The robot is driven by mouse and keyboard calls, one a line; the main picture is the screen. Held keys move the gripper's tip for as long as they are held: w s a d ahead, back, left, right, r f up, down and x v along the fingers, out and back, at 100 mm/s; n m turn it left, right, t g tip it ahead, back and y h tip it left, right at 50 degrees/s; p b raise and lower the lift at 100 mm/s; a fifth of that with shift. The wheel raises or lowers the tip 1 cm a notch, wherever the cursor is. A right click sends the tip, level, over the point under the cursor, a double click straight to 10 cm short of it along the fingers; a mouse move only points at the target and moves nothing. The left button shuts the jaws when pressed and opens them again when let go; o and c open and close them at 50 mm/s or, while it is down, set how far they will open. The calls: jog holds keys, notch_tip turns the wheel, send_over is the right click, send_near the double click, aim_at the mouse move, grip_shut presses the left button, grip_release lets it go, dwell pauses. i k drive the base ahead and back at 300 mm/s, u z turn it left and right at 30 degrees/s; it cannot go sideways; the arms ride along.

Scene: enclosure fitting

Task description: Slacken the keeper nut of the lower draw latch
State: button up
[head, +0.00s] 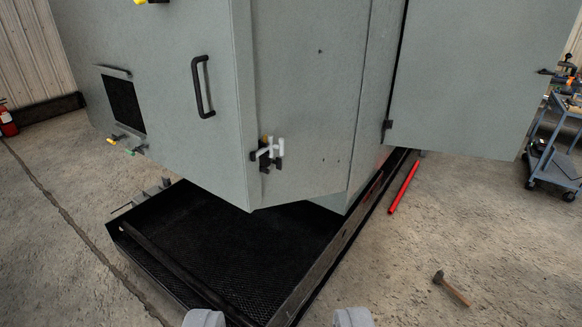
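A small draw latch (267,153) sits low on the vertical corner edge of the grey enclosure (300,80). It has a light grey lever, dark brackets and a bit of yellow-orange at its top. Its keeper nut is too small to tell apart. My gripper (278,318) shows only as two grey fingertips at the bottom edge of the head view. They are wide apart with nothing between them. The gripper is well short of the latch, below it in the picture.
A black tray-like base frame (240,238) lies under the enclosure. A door (470,75) stands open at right. A red bar (404,187) and a hammer (452,289) lie on the floor. A blue tool cart (553,165) stands far right. A black handle (202,87) projects from the left panel.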

aim_at(278, 161)
jog(key=u, duration=0.05)
jog(key=i, duration=1)
jog(key=z, duration=0.05)
